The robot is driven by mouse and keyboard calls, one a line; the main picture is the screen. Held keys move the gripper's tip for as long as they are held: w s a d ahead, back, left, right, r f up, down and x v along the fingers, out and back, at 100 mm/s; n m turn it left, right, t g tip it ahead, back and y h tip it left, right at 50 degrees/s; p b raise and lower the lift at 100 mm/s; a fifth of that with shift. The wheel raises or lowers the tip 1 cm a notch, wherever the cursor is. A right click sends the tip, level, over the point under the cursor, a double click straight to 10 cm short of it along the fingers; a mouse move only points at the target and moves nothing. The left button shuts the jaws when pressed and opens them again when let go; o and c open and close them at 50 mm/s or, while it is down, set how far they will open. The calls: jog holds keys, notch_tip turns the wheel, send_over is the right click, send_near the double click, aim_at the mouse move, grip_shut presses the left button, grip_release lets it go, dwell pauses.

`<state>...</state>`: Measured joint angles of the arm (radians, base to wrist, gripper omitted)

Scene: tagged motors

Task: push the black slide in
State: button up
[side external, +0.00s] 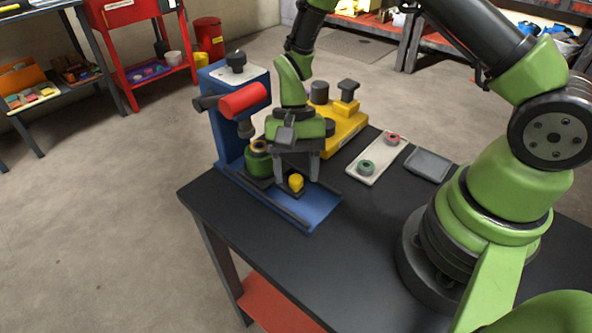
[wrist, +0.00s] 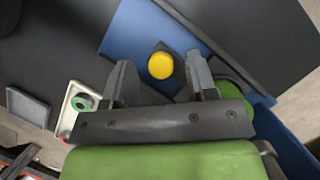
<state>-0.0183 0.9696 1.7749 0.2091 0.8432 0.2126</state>
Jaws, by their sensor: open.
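The black slide (side external: 295,190) sits between dark rails on the blue base of a press (side external: 322,213). A yellow knob (side external: 296,181) stands on its front end; the knob also shows in the wrist view (wrist: 160,65), with a dark part of the slide (wrist: 182,68) beside it. A green motor (side external: 258,163) with a yellow ring on top stands under the press head, partly hidden by my gripper. My gripper (side external: 296,176) points down over the slide, open. In the wrist view its fingers (wrist: 160,72) lie either side of the knob; contact cannot be told.
The blue press column (side external: 228,135) with a red cylinder (side external: 243,99) rises close behind my gripper. A yellow fixture (side external: 343,128) stands behind it. A pale tray (side external: 377,160) with two round parts and a grey tray (side external: 428,166) lie to the right. The front table top is clear.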

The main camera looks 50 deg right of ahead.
notch_tip(320, 180, up, 9)
dwell(0.3)
jog(key=shift+r, duration=0.1)
jog(key=w+d+f+n+t+h, duration=0.1)
jog(key=d+n+t+h, duration=0.4)
jog(key=d+n, duration=0.4)
jog(key=s+a+n+t+y, duration=0.1)
jog(key=s+a+n+y, duration=0.35)
jog(key=a+n, duration=0.35)
jog(key=shift+n+y, duration=0.25)
jog(key=shift+n, duration=0.25)
jog(key=shift+w+d+x, duration=0.1)
jog(key=shift+d+x, duration=0.15)
jog(key=shift+x, duration=1.3)
jog(key=shift+w+d+x, duration=0.1)
jog(key=shift+d+x, duration=0.15)
jog(key=shift+x, duration=1.35)
jog(key=shift+w+d+x, duration=0.1)
jog(key=shift+d+x, duration=0.15)
jog(key=shift+x, duration=1.3)
jog(key=shift+f, duration=0.15)
